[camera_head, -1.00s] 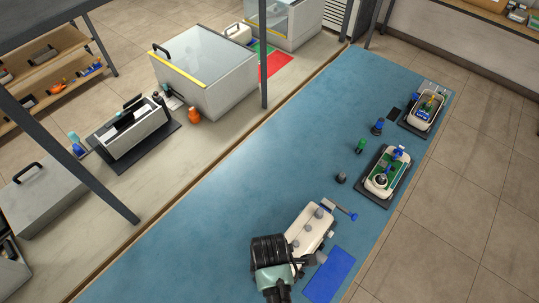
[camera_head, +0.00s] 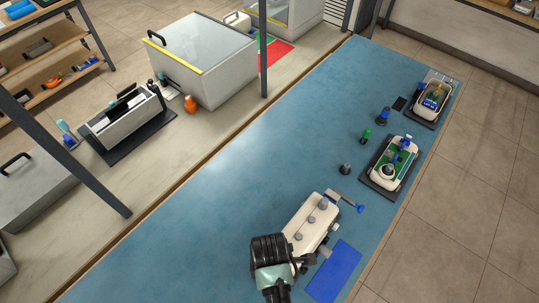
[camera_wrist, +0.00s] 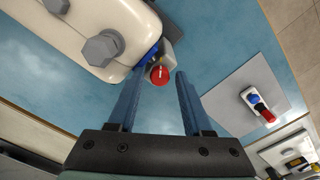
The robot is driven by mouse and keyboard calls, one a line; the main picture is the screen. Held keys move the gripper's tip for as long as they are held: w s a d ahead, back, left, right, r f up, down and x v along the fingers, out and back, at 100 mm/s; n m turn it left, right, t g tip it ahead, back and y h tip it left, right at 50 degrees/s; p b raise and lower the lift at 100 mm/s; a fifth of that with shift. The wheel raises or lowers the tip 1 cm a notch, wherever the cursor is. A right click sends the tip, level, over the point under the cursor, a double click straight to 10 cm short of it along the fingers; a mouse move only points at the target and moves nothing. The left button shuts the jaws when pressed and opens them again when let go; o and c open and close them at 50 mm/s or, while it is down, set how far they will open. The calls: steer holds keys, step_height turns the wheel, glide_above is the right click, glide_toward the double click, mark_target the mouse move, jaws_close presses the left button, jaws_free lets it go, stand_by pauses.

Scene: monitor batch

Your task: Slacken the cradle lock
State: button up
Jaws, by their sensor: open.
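A white cradle-like unit (camera_head: 306,228) with grey hex bolts stands on the blue bench top. A lever with a blue end (camera_head: 360,209) sticks out at its far right. In the wrist view, the unit's rounded white body (camera_wrist: 75,35) fills the upper left. A red-faced round knob (camera_wrist: 160,75) on a grey lug shows beside its edge, with a blue part behind it. I cannot tell which of these is the cradle lock. My gripper (camera_wrist: 155,85) is open, and the knob shows between its two blue fingertips. No contact is visible. In the head view my arm hides the unit's near end.
A flat blue pad (camera_head: 334,271) lies right of the unit. A white tray device (camera_head: 388,164) and a second one (camera_head: 431,100) stand farther up the bench. The bench's left middle is clear.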

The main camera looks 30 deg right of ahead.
step_height(320, 180, up, 3)
steer(key=p, duration=0.2)
steer(key=shift+f+p, duration=0.2)
steer(key=shift+p, duration=0.2)
steer(key=shift+f, duration=0.15)
steer(key=shift+f+b, duration=0.9)
steer(key=shift+f, duration=0.3)
